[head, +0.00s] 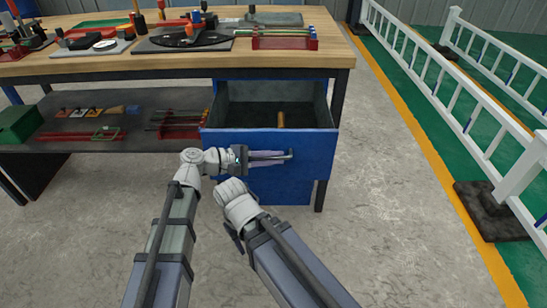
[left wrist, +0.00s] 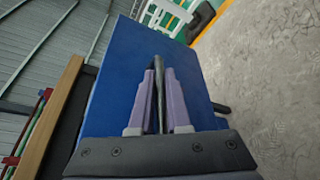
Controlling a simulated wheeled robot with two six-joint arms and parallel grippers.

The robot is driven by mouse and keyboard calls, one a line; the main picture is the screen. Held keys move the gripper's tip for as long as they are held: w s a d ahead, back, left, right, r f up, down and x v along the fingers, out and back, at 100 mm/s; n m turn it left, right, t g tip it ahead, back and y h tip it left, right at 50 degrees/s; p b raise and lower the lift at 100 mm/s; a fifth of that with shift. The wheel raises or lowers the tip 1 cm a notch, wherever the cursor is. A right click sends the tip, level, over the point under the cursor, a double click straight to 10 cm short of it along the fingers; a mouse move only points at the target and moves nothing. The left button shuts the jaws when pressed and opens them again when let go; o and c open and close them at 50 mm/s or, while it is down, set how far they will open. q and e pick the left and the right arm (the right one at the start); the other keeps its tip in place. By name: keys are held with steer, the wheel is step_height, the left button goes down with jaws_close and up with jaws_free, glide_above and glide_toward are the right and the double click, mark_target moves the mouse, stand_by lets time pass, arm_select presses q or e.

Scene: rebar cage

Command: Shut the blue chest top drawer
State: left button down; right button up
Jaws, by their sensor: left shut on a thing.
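The blue chest (head: 279,189) stands under the right end of the workbench. Its top drawer (head: 311,153) is pulled out, and its dark inside shows from above with a small brown cylindrical thing (head: 281,119) in it. A dark bar handle (head: 290,155) runs across the drawer front. My left gripper (head: 270,157) is at the drawer front with its fingers shut on the handle. In the left wrist view the two purple-grey fingers sit on either side of the handle (left wrist: 159,95), against the blue front (left wrist: 125,85).
The wooden workbench (head: 180,61) carries tools, a black disc (head: 190,39) and a red rack (head: 285,41). A lower shelf (head: 85,128) at left holds more tools and a green box (head: 17,122). A white railing (head: 455,90) stands at right. The floor between is clear.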

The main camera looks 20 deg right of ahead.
arm_select(q)
steer(key=shift+w, duration=0.1)
steer(key=w+d, duration=0.4)
steer(key=w, duration=1)
steer(key=w+d, duration=0.4)
steer(key=w, duration=1)
steer(key=shift+w, duration=0.3)
steer(key=shift+w+d, duration=0.1)
steer(key=c, duration=0.9)
jaws_free()
steer(key=p+v, duration=0.1)
steer(key=v, duration=0.6)
steer(key=shift+a+r+p, duration=0.1)
steer(key=shift+a+p, duration=0.2)
steer(key=shift+a, duration=0.1)
